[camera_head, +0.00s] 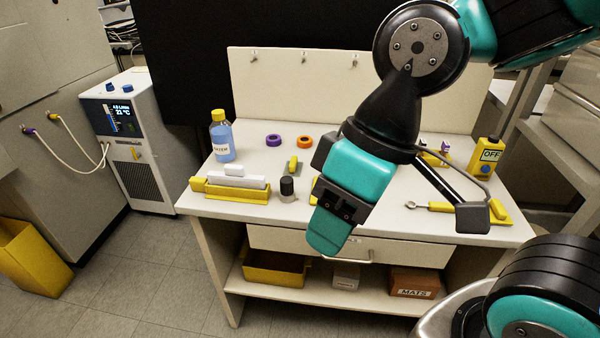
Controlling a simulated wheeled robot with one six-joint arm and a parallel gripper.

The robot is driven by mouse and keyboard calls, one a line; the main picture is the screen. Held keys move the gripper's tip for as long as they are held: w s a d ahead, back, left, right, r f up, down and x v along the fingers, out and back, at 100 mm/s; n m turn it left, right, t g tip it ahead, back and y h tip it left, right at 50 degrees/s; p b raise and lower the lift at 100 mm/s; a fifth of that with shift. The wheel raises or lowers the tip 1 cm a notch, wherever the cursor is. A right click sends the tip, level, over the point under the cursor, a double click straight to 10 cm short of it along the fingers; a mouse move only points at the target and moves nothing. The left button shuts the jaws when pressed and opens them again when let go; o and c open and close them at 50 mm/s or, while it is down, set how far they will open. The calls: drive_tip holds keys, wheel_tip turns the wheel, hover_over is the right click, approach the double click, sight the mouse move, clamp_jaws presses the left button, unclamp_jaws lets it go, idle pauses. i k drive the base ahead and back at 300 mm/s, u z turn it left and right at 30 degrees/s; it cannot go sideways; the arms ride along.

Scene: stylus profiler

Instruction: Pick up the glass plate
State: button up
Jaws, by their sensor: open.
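A small pale-green, see-through piece (295,170) with a yellow part lies on the bench, behind the black-capped knob; it may be the glass plate, but it is too small to be sure. My gripper (331,226) hangs in front of the bench, to the right of that piece and nearer the camera. It points down, is tilted to the left and is open. It touches nothing that I can see. My arm and gripper hide the middle of the bench top.
The drawer (390,250) is below. A chiller (128,140) stands left.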

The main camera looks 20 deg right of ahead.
sight(294, 168)
drive_tip(key=z, duration=0.4)
drive_tip(key=k, duration=0.6)
drive_tip(key=u, duration=0.55)
drive_tip(key=i, duration=0.8)
drive_tip(key=u, duration=0.55)
drive_tip(key=i, duration=0.75)
drive_tip(key=z, duration=0.05)
